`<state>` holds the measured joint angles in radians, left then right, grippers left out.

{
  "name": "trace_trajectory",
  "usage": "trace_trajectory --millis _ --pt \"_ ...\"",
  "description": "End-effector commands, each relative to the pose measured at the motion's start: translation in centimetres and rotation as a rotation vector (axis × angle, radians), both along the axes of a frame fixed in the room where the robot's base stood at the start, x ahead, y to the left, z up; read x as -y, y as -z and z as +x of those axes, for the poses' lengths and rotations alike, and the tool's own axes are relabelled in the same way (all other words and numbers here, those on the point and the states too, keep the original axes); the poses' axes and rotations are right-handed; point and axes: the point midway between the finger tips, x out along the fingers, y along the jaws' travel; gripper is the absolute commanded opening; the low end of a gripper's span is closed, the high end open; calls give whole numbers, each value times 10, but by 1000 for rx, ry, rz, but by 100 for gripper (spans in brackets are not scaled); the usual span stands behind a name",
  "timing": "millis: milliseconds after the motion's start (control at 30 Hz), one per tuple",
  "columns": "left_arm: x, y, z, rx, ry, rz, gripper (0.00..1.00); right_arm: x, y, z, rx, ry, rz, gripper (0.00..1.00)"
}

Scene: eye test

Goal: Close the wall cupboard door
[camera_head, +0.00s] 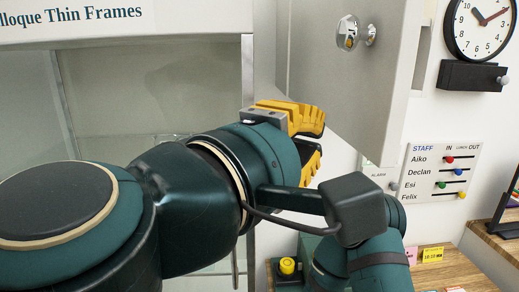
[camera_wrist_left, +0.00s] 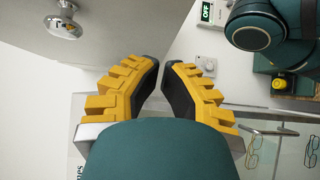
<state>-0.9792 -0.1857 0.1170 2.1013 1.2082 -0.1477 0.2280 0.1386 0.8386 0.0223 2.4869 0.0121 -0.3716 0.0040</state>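The pale grey wall cupboard door (camera_head: 340,85) is at upper centre in the head view. It stands at an angle out from the wall, its thick free edge to the right. A chrome knob (camera_head: 348,32) sits on its near face; the knob also shows at upper left in the left wrist view (camera_wrist_left: 62,24). My left gripper (camera_head: 322,137), with yellow fingers, is below and left of the knob, overlapping the door's lower left. In the left wrist view its fingertips (camera_wrist_left: 160,62) are a little apart with nothing between them. I cannot tell whether they touch the door. My right gripper is out of sight.
A display case (camera_head: 248,85) stands left; spectacles (camera_wrist_left: 254,152) show behind its glass. A clock (camera_head: 482,22) and staff board (camera_head: 440,172) hang at right. Below are a yellow button (camera_head: 287,266) and a wooden desk (camera_head: 450,270). My other arm (camera_wrist_left: 270,25) shows nearby.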

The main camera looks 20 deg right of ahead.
Motion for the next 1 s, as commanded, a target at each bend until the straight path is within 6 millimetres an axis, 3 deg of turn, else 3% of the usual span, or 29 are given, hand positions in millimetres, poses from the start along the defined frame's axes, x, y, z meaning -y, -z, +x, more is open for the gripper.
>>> trace_trajectory --millis 100,300,1000 --pt "20 1 -3 0 4 1 0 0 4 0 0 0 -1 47" --pt "37 0 -6 1 1 1 0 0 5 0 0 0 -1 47" --pt "45 0 -7 1 -6 1 0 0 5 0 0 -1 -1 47"
